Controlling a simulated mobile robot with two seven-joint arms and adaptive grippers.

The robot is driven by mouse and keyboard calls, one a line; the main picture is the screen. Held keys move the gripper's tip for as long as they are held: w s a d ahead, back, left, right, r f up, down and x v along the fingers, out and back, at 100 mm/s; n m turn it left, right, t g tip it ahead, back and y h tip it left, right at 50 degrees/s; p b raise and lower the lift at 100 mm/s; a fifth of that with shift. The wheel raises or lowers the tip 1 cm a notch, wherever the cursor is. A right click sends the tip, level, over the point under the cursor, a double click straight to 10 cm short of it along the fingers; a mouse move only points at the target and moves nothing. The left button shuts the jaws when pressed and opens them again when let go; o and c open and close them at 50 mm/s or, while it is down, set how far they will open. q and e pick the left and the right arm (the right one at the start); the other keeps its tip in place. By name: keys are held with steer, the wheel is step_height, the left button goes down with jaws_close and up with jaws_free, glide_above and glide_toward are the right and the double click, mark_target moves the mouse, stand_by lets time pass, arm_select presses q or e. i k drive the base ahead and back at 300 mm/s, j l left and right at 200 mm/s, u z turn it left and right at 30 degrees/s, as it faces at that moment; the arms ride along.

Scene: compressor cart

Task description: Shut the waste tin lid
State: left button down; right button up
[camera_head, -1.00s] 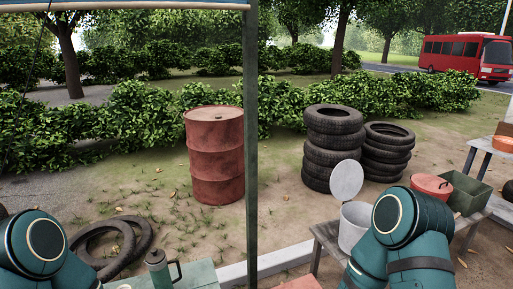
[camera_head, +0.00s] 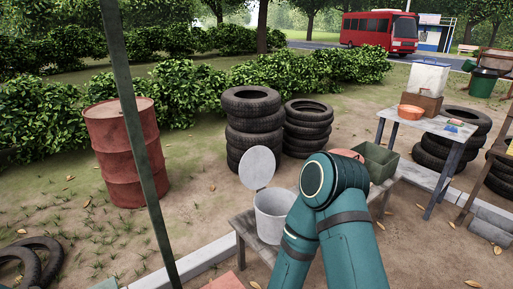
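The waste tin (camera_head: 273,217) is a pale grey cylinder on a low wooden bench (camera_head: 243,222). Its round lid (camera_head: 257,167) stands raised at the back of the rim, so the tin is open. My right arm, teal with dark bands, rises from the bottom just right of the tin and covers part of its right side. The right gripper is not visible. My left arm and gripper are outside the view.
A red lidded pot (camera_head: 347,154) and a green crate (camera_head: 376,161) sit right of my arm. Stacked tyres (camera_head: 252,122) stand behind the bench. A grey table (camera_head: 428,125) carries an orange bowl (camera_head: 411,112). A slanting post (camera_head: 140,150) and rusty drum (camera_head: 125,165) are at left.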

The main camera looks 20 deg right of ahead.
mark_target(258, 166)
steer(key=i+l, duration=0.1)
steer(key=l, duration=0.3)
steer(key=i+l, duration=0.1)
steer(key=l, duration=0.3)
steer(key=i+l, duration=0.15)
steer(key=l, duration=0.25)
steer(key=i+l, duration=0.1)
steer(key=l, duration=0.3)
steer(key=i+l, duration=0.1)
steer(key=l, duration=0.35)
steer(key=i+l, duration=0.1)
steer(key=l, duration=0.3)
steer(key=i+l, duration=0.15)
steer(key=l, duration=0.25)
